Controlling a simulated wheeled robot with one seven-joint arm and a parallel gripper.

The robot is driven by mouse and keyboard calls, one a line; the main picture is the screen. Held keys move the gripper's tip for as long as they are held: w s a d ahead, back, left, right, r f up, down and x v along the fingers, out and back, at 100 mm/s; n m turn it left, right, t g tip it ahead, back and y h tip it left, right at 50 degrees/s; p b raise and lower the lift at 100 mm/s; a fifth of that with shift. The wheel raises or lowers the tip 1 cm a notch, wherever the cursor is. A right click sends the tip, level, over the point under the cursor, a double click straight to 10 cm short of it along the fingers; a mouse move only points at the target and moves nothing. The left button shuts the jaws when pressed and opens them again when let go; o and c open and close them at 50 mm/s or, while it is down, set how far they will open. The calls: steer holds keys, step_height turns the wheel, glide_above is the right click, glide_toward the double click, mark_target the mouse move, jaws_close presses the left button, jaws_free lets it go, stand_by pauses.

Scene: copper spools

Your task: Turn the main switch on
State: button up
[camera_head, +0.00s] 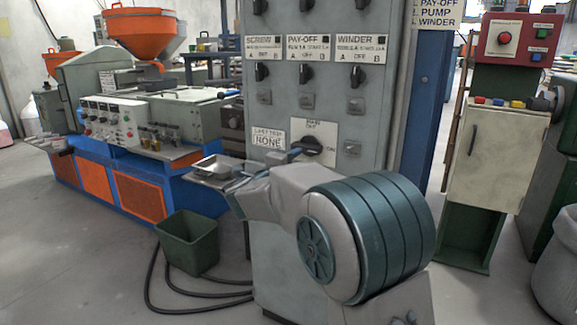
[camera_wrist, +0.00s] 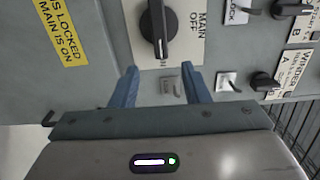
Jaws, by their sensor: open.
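The main switch (camera_head: 313,146) is a black rotary knob on a white plate marked MAIN OFF and ON, on the grey cabinet. In the wrist view the knob (camera_wrist: 157,30) is just ahead of my gripper (camera_wrist: 161,78), its top cut by the frame edge. Its long grip runs up and down there, beside the word OFF; I cannot tell which end is the pointer. My two blue fingers are apart with nothing between them, short of the knob and not seen touching it. In the head view my gripper (camera_head: 288,156) is mostly hidden by my arm, left of the knob.
Several smaller black knobs sit above on the cabinet (camera_head: 285,105), in SCREW, PAY-OFF and WINDER columns. A yellow label (camera_wrist: 62,32) mentions a lock while main is on. A metal tray (camera_head: 212,168) stands out left of the cabinet, above a green bin (camera_head: 187,242).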

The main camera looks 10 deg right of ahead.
steer(key=shift+v, duration=1.75)
